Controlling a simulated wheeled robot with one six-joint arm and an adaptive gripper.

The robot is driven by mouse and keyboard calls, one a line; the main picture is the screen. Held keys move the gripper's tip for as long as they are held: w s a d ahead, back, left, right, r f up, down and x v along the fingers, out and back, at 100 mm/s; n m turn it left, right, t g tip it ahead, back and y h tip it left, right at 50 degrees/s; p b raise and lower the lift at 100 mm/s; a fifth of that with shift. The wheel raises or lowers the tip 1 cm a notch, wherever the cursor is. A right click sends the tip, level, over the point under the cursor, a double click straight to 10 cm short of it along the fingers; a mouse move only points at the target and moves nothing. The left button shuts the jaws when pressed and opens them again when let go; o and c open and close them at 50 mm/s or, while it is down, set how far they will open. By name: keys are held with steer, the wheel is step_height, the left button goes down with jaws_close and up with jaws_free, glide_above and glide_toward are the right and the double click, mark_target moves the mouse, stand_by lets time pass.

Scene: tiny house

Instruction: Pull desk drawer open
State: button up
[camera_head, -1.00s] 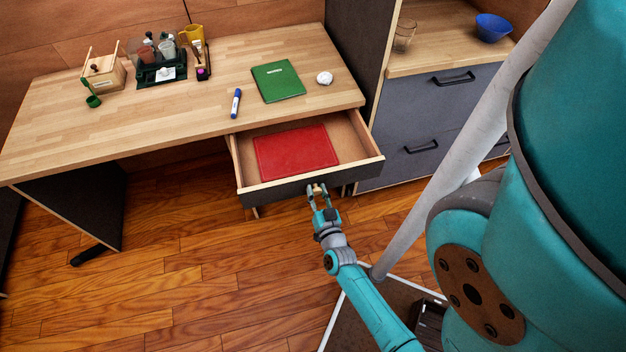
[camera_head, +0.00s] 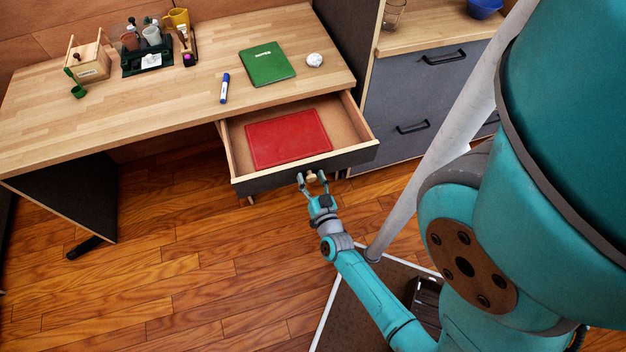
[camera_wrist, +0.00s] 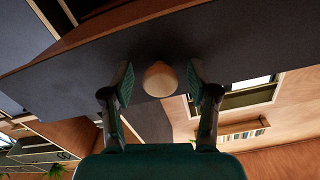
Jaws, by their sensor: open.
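The desk drawer (camera_head: 349,157) is pulled out from under the wooden desk (camera_head: 130,112), and its inside shows. A red folder or book (camera_head: 288,139) lies flat in it. The drawer's dark front carries a round wooden knob (camera_wrist: 160,79). My gripper (camera_head: 312,178) is at the drawer front. In the wrist view my gripper (camera_wrist: 160,84) is open, with one finger on each side of the knob and gaps between them.
On the desk are a green book (camera_head: 267,64), a blue marker (camera_head: 225,88), a white crumpled ball (camera_head: 314,60) and a dark organizer (camera_head: 147,60). A grey cabinet (camera_head: 415,100) stands right of the drawer. The wooden floor (camera_head: 180,270) in front is clear.

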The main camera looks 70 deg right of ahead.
steer(key=v, duration=1.2)
stand_by(0.5)
steer(key=s+a+r+n+t+y, duration=0.1)
steer(key=s+a+r+n+y, duration=0.3)
steer(key=a+r, duration=0.5)
steer(key=s+a+r+n+t+y, duration=0.2)
steer(key=s+a+r+n+y, duration=0.2)
steer(key=a+r+n+y, duration=0.5)
steer(key=shift+r+y, duration=0.4)
steer(key=shift+r, duration=1.2)
steer(key=shift+a, duration=0.1)
